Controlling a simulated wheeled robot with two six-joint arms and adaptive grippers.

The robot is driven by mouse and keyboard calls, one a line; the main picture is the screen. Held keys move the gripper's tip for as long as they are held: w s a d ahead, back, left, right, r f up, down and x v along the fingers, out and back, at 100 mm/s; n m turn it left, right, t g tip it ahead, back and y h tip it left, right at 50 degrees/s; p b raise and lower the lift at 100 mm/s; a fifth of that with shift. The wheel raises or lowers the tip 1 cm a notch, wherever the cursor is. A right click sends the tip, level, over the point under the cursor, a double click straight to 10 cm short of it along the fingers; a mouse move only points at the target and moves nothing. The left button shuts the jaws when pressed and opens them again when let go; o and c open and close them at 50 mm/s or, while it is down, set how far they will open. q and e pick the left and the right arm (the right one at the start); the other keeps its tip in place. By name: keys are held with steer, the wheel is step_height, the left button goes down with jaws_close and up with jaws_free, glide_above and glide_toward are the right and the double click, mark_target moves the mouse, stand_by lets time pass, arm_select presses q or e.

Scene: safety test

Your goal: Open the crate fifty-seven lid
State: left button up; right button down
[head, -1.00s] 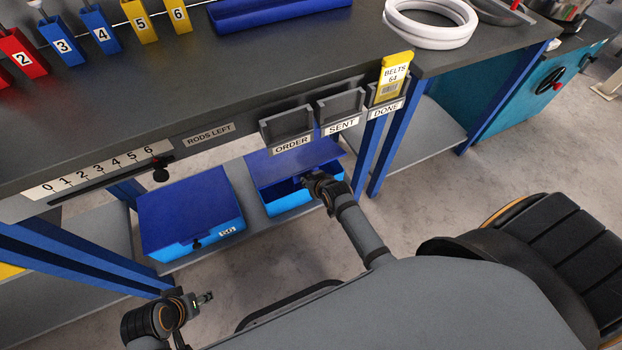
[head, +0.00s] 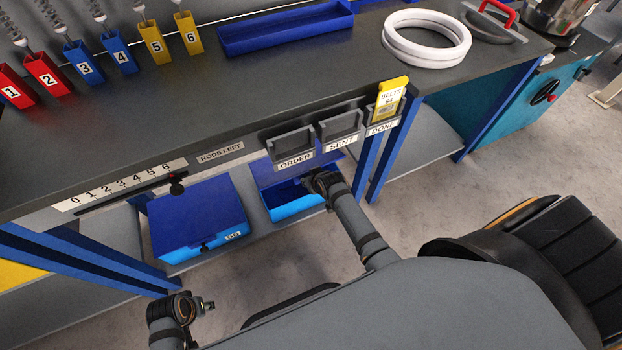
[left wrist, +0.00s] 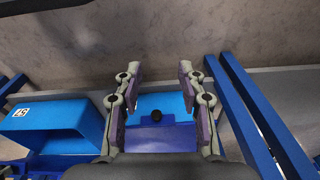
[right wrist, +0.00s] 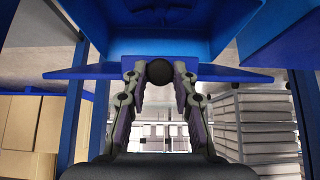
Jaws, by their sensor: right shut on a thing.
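Crate fifty-seven (head: 297,207) is the light blue bin at the right on the shelf under the bench. Its "57" label shows inverted on the crate in the left wrist view (left wrist: 45,122). Its dark blue lid (head: 275,172) is tilted up, and part of the inside shows. My right gripper (head: 312,181) is at the lid's front edge. In the right wrist view it is shut on the dark round lid knob (right wrist: 158,72), with the lid panel (right wrist: 220,73) behind. My left gripper (head: 207,305) is open and empty, low at the front left; its spread fingers show in the left wrist view (left wrist: 157,75).
The closed crate fifty-six (head: 197,215) stands left of crate fifty-seven. ORDER (head: 290,143), SENT and DONE holders hang from the bench edge (head: 220,153) above. DONE holds a yellow belts card (head: 391,96). Blue table legs (head: 385,165) stand to the right.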

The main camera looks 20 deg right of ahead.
steer(key=r+p, duration=0.1)
steer(key=w+r+p, duration=0.1)
steer(key=shift+w+r, duration=0.3)
steer(key=shift+r, duration=0.1)
arm_select(q)
step_height(320, 180, down, 7)
steer(key=s+a, duration=0.2)
steer(key=shift+s+f, duration=0.15)
steer(key=shift+s, duration=0.2)
arm_select(e)
steer(key=shift+w+r, duration=0.15)
steer(key=c, duration=1.1)
jaws_free()
steer(key=v, duration=1.2)
